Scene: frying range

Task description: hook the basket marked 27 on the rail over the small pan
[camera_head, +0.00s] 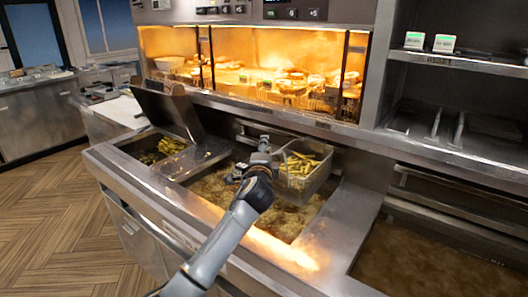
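A wire basket (306,172) of yellow fries is above the right rear part of the middle pan of bubbling oil (285,222); no number is readable on it. My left gripper (262,146) is at the basket's left side, over the same pan. Its fingers are small and dark, and I cannot tell whether they are shut on the basket's handle. The smallest pan (150,157) is at the left, with yellow fries in it and a raised dark lid (168,108) behind. A rail (262,131) runs along the back of the middle pan, partly behind the basket. My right gripper is out of view.
A wide oil pan (430,262) lies at the right, with a rail (455,190) behind it. A lit warming cabinet (250,60) stands behind the range, and steel shelves (460,62) at the right. The wooden floor (50,220) is clear at the left.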

